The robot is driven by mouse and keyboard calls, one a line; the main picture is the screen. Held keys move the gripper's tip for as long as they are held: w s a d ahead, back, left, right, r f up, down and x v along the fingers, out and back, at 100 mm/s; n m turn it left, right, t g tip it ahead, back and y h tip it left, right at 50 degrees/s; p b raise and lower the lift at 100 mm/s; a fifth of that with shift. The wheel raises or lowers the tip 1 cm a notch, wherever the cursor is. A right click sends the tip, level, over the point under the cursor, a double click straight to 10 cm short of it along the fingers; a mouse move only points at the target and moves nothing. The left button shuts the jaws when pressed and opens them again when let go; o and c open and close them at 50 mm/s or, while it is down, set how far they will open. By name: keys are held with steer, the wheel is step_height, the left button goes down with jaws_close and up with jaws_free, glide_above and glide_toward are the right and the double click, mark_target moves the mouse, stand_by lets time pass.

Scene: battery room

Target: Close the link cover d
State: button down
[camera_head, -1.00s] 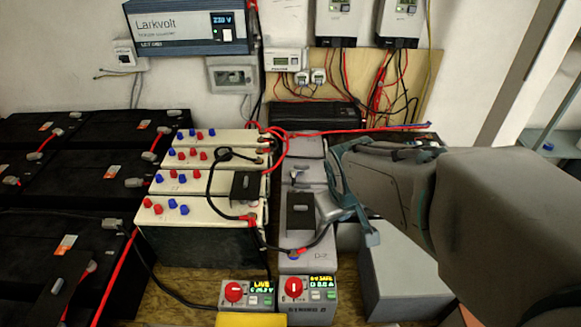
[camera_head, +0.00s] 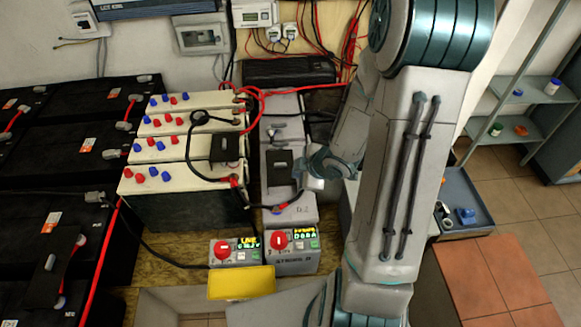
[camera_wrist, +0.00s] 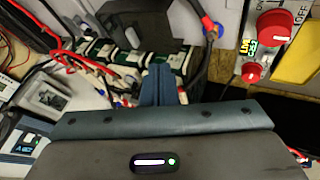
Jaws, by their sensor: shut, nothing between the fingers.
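A black plate with a small slot, which looks like the link cover d (camera_head: 279,172), is on the grey battery row (camera_head: 290,213) marked with a D. I cannot tell whether it lies fully flat. My gripper (camera_head: 314,168) is just right of this plate, partly hidden by my own wrist; contact cannot be told. In the wrist view my gripper (camera_wrist: 158,85) has its fingers together and empty. A grey box labelled with a D (camera_head: 291,255), with a red knob and lit display, stands in front of the row; its display is too small to read surely.
Cream batteries (camera_head: 170,182) with another black plate (camera_head: 225,147) stand to the left, with black batteries (camera_head: 78,150) beyond. A black cable and red cables cross the rows. A second knob box (camera_head: 236,251) and a yellow block (camera_head: 241,283) are in front.

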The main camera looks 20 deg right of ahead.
mark_target(278, 169)
steer(key=b+x, duration=0.2)
steer(key=x, duration=0.7)
steer(key=shift+w+a+f, duration=0.1)
steer(key=shift+w+f, duration=0.05)
steer(key=shift+f, duration=0.2)
steer(key=shift+w+d+r+p, duration=0.15)
steer(key=shift+w+p, duration=0.1)
steer(key=shift+w, duration=0.35)
steer(key=shift+w+d+r+p, duration=0.15)
steer(key=shift+w+p, duration=0.05)
steer(key=shift+w, duration=0.4)
steer(key=shift+w+d+f, duration=0.1)
steer(key=shift+w+d, duration=0.1)
steer(key=shift+w, duration=0.55)
steer(key=shift+w, duration=0.1)
